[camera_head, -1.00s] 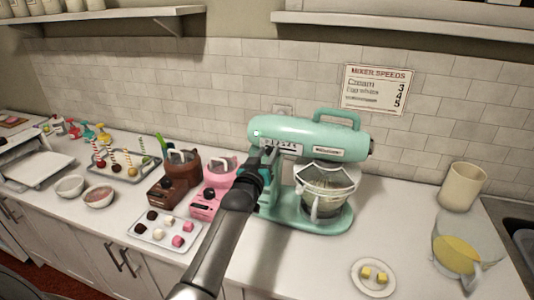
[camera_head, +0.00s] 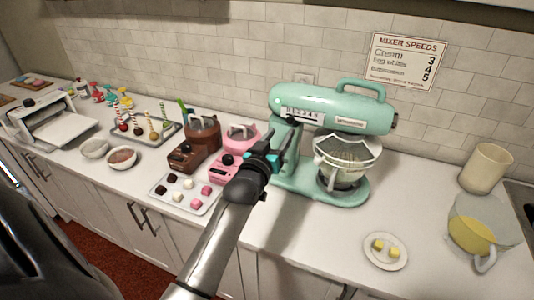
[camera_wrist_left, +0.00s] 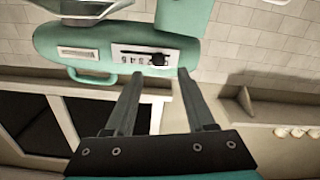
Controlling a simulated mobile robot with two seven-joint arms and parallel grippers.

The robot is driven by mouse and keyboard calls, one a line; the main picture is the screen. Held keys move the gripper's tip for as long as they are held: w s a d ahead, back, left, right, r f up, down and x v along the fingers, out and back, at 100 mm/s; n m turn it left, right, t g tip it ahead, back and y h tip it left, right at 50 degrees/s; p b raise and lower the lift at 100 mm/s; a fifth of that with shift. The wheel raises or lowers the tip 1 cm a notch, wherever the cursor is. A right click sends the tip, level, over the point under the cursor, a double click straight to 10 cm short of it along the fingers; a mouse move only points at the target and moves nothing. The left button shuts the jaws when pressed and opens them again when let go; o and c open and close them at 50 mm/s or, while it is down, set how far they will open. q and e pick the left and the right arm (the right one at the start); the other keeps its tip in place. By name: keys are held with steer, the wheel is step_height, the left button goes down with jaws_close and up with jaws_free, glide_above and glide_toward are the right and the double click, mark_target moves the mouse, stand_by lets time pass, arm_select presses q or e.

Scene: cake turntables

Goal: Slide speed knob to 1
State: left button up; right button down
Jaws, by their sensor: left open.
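A mint-green stand mixer (camera_head: 335,108) stands on the counter. Its white speed panel (camera_head: 300,114) with numbers is on the side of its head. In the left wrist view, which shows the mixer upside down, the panel (camera_wrist_left: 132,55) has a black speed knob (camera_wrist_left: 160,59) on its right part. The digit the knob stands at is too small to read. My left gripper (camera_head: 287,140) is just below and in front of the panel. It is open and empty; in the left wrist view the fingertips (camera_wrist_left: 159,75) are spread on either side of the knob's line, apparently short of it.
A butter plate (camera_head: 386,262) and a bowl with yellow contents (camera_head: 480,225) are to the right. Open counter lies before the mixer.

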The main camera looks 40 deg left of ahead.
arm_select(q)
steer(key=v, duration=0.8)
stand_by(0.4)
